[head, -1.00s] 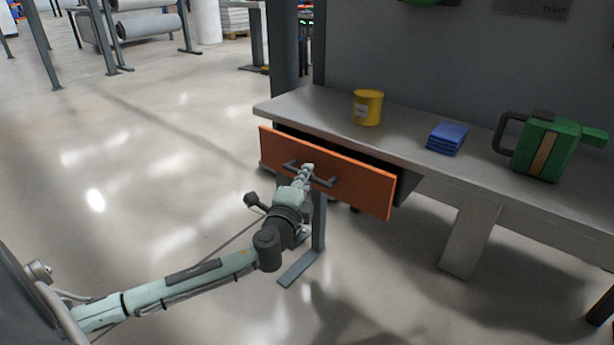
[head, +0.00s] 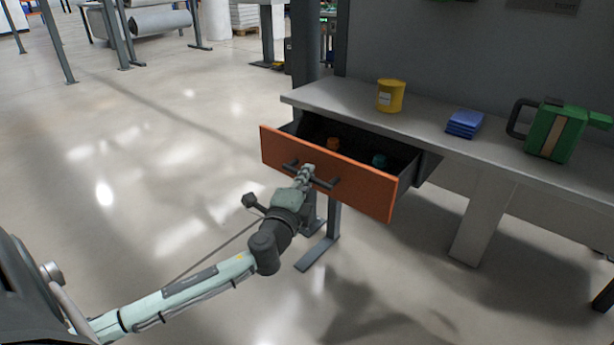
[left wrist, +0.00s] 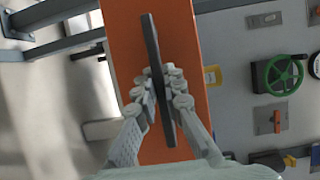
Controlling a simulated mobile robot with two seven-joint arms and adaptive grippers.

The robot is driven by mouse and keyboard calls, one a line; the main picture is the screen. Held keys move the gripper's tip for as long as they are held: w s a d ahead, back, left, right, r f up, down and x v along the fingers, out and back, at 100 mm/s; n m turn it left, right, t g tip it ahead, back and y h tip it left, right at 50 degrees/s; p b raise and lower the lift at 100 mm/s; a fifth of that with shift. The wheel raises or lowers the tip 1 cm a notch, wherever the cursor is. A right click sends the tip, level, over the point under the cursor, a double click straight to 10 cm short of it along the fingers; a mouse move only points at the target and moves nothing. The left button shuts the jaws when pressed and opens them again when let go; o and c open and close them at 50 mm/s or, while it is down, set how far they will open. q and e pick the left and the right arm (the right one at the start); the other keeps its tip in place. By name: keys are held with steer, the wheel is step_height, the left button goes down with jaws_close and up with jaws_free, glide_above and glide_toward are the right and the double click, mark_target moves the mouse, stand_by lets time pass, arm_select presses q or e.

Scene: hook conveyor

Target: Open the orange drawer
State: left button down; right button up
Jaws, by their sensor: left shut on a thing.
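The orange drawer (head: 350,178) is pulled out from under the grey workbench, and its dark inside shows. A small orange item (head: 333,144) and a teal item (head: 379,160) lie in it. My left gripper (head: 307,172) is shut on the dark bar handle (head: 326,184) at the middle of the drawer front. In the left wrist view the fingers (left wrist: 163,92) close around the handle (left wrist: 152,50) against the orange front (left wrist: 120,40). My right gripper is not in view.
On the workbench (head: 430,143) stand a yellow can (head: 391,96), a blue stack (head: 464,124) and a green watering can (head: 556,132). A bench leg (head: 480,228) stands right of the drawer. The floor (head: 150,180) to the left is clear.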

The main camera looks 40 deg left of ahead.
arm_select(q)
steer(key=c, duration=1.6)
jaws_free()
steer(key=v, duration=1.2)
steer(key=s+a+f+n+g+y, duration=0.1)
steer(key=s+a+f+n+g, duration=0.15)
steer(key=f+n+g, duration=0.45)
steer(key=s+d+f+n+g+h, duration=0.1)
steer(key=s+d+f+n+g, duration=0.1)
steer(key=f, duration=0.5)
steer(key=s+d+f+n+g+h, duration=0.2)
steer(key=s+d+f, duration=0.2)
steer(key=s+f, duration=0.2)
steer(key=s+d+f+n+g+h, duration=0.1)
steer(key=s+f, duration=0.4)
steer(key=f, duration=0.5)
steer(key=shift+d+n+g+h, duration=0.4)
steer(key=shift+d+g+h, duration=0.2)
steer(key=shift+d+g, duration=0.6)
